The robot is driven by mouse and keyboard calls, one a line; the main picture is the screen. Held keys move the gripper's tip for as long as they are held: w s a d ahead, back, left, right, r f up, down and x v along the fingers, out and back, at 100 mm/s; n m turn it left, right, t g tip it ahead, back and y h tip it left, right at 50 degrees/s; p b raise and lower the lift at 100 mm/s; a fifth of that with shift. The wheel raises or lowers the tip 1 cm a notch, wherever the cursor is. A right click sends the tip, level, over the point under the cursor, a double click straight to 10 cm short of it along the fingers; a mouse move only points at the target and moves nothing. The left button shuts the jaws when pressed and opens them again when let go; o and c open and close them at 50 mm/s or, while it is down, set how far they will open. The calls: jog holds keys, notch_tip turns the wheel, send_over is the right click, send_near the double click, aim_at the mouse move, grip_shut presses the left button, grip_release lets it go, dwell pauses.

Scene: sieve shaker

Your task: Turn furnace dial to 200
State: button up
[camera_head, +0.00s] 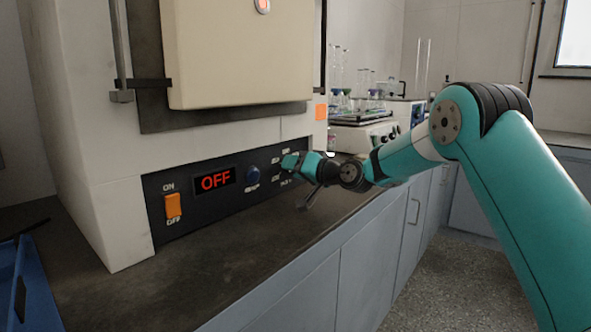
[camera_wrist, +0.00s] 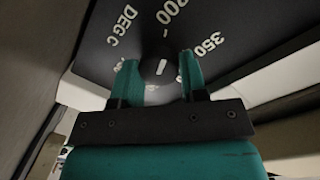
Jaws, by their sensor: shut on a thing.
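The furnace (camera_head: 95,150) stands on the counter, with a dark control panel (camera_head: 215,205) along its lower front. Its display (camera_head: 214,181) reads OFF in red. My gripper (camera_head: 291,161) is at the right part of the panel and hides the dial in the head view. In the wrist view, the dial (camera_wrist: 158,68) is a dark round knob with a white pointer mark, between the two teal fingers of my gripper (camera_wrist: 160,73), which are shut on it. The pointer mark is tilted slightly, roughly towards a label ending in "00", whose first digit is unclear. "350" and "DEG C" are printed nearby.
An orange ON/OFF switch (camera_head: 173,205) and a blue knob (camera_head: 253,173) sit left of my gripper. The cream furnace door (camera_head: 240,60) is above. Other lab equipment (camera_head: 365,132) stands behind to the right. The counter (camera_head: 215,270) in front is clear; a blue tray (camera_head: 30,285) is at left.

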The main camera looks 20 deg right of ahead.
jog(key=o, duration=0.9)
jog(key=v, duration=1.7)
jog(key=shift+s+d, duration=0.15)
